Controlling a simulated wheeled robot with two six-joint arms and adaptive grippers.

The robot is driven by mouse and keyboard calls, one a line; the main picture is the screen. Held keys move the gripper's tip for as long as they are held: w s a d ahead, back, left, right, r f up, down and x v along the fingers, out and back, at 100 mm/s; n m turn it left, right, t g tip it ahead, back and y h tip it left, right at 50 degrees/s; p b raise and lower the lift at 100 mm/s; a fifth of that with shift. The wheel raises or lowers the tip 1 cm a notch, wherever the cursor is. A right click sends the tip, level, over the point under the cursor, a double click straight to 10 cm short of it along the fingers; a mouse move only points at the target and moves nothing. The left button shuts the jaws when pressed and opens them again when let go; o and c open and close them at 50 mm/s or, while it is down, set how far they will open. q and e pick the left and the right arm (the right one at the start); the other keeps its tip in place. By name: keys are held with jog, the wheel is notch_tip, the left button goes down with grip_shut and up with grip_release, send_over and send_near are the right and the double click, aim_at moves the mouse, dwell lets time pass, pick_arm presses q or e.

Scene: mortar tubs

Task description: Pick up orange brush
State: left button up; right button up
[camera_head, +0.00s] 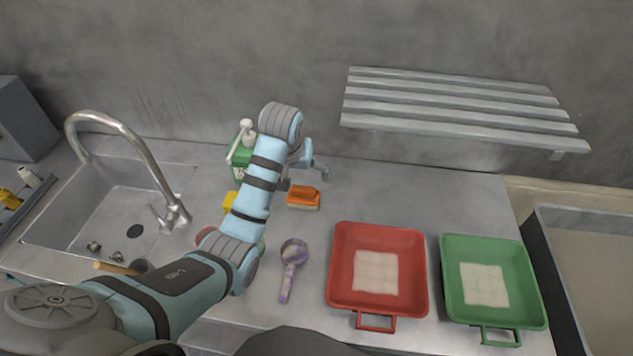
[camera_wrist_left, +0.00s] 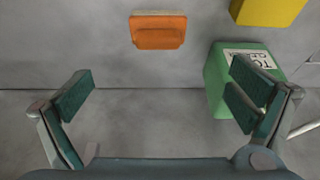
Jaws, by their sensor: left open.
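The orange brush (camera_head: 304,198) lies on the grey counter, left of and behind the red tub. In the left wrist view the orange brush (camera_wrist_left: 158,31) is at the top middle, with a clear gap between it and the fingers. My left gripper (camera_head: 312,168) is above the counter behind the brush, partly hidden by its own wrist. In the left wrist view my left gripper (camera_wrist_left: 165,100) is open, its fingers wide apart with nothing held. My right gripper is not in view.
A green soap bottle (camera_head: 240,166) stands behind my left arm; in the wrist view it (camera_wrist_left: 220,85) is close to the right finger. A yellow block (camera_head: 229,201) and purple spoon (camera_head: 292,258) lie nearby. Red (camera_head: 340,290) and green tubs (camera_head: 455,305) stand right; a slatted shelf (camera_head: 450,105) overhangs behind.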

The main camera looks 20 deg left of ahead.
aim_at(302, 191)
pick_arm(q)
jog(key=b+x, duration=0.1)
jog(key=x, duration=0.7)
jog(key=shift+s+f+b, duration=0.15)
jog(key=shift+f+b, duration=0.1)
jog(key=shift+b, duration=0.05)
jog(key=x, duration=0.2)
jog(key=b+x, duration=0.1)
jog(key=x, duration=0.2)
jog(key=shift+d+f, duration=0.2)
jog(key=shift+f, duration=0.2)
jog(key=shift+r, duration=0.15)
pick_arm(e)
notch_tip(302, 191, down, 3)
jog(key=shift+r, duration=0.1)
pick_arm(q)
jog(key=shift+c, duration=1.2)
jog(key=c, duration=1.1)
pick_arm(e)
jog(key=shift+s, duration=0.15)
pick_arm(q)
jog(key=shift+o, duration=0.2)
notch_tip(302, 191, up, 20)
jog(key=p, duration=0.2)
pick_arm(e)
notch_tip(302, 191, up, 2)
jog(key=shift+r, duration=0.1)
